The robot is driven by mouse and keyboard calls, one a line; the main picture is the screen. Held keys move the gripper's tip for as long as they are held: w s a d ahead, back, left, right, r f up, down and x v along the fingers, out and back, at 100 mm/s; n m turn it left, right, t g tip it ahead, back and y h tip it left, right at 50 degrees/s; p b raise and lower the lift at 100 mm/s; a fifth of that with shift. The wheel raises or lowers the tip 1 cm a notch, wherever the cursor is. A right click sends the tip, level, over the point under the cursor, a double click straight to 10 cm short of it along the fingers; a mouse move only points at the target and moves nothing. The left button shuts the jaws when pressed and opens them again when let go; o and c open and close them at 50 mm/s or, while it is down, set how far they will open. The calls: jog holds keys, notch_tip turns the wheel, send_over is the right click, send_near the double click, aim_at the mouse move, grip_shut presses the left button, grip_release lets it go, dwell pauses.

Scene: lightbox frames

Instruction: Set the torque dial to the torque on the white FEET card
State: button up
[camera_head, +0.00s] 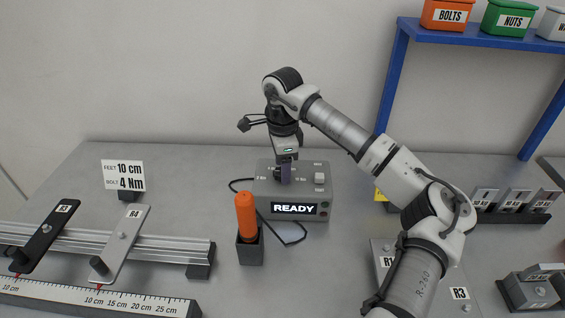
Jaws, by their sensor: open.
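The white card (123,176) stands at the left and reads FEET 10 cm and BOLT 4 Nm. A grey control box (262,200) stands near the middle, with a lit READY display (294,209) on its front. The dark torque dial (277,174) is on the left part of its top, largely hidden by my gripper. My gripper (284,178) points down over the dial with its jaws open. I cannot tell whether the fingers touch the dial. The scale marks around the dial are too small to read, and its setting cannot be told.
An orange-handled tool (246,215) stands in a dark holder in front of the box, with a black cable behind. A rail (160,248) with two feet and a ruler (100,298) lie at the left. A blue shelf (480,37) with bins is at upper right.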

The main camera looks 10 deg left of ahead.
jog(key=shift+f, duration=0.35)
jog(key=c, duration=1)
